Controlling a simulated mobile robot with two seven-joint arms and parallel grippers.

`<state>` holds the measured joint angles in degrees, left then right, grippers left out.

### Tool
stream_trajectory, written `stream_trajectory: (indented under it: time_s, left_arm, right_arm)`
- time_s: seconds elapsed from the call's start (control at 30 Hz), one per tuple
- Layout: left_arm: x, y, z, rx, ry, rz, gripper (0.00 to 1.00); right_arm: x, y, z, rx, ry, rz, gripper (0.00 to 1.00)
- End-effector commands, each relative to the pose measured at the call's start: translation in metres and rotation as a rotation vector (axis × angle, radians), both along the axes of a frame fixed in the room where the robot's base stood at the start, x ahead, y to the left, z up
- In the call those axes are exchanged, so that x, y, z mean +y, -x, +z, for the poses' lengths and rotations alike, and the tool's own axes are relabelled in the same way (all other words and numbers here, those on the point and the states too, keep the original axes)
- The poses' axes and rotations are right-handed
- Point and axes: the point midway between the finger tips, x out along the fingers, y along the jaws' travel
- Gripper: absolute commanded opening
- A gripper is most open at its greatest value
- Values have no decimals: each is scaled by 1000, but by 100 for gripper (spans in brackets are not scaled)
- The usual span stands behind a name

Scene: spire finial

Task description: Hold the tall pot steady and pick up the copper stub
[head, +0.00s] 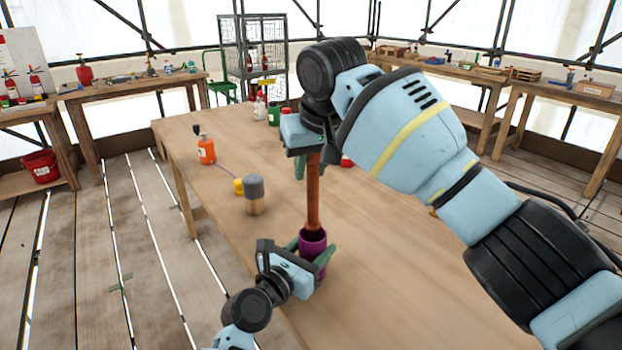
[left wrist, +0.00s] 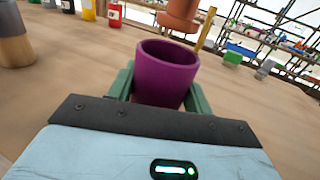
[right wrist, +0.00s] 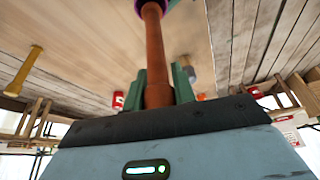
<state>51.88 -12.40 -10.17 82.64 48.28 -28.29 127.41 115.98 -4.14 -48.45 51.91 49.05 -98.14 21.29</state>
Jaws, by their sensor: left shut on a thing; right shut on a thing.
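The tall purple pot (head: 313,243) stands upright near the table's front edge. My left gripper (head: 312,258) is shut on it, with a finger on each side in the left wrist view (left wrist: 166,85). The copper stub (head: 313,195) is a long, upright rod. My right gripper (head: 308,160) is shut around its upper part, also seen in the right wrist view (right wrist: 156,85). In the left wrist view the stub's lower end (left wrist: 178,20) shows above and beyond the pot's rim, apart from it. My right arm hides part of the table behind.
On the wooden table (head: 410,240), a grey-topped wooden cylinder (head: 254,200), a yellow item (head: 239,187) and an orange bottle (head: 206,150) stand to the left. A green can (head: 273,114) is farther back.

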Motion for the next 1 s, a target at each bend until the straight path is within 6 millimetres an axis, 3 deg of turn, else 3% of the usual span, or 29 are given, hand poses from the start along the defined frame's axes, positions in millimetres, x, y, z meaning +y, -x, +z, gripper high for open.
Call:
stream_trajectory:
  time_s: [0.23, 0.27, 0.43, 0.77, 1.0]
  left_arm:
    - [0, 0, 0, 1, -1, 0, 25]
    - [0, 0, 0, 1, -1, 0, 54]
    - [0, 0, 0, 1, -1, 0, 75]
    - [1, 2, 0, 1, 0, 0, 75]
    - [15, 21, -1, 1, 2, 1, 75]
  right_arm:
    - [0, 0, 1, 0, 0, 0, 0]
    - [0, 0, 1, 0, 0, 0, 0]
    - [0, 0, 1, 0, 0, 0, 0]
    - [0, 0, 1, 0, 0, -1, 0]
    - [0, 0, 1, 0, 0, -1, 0]
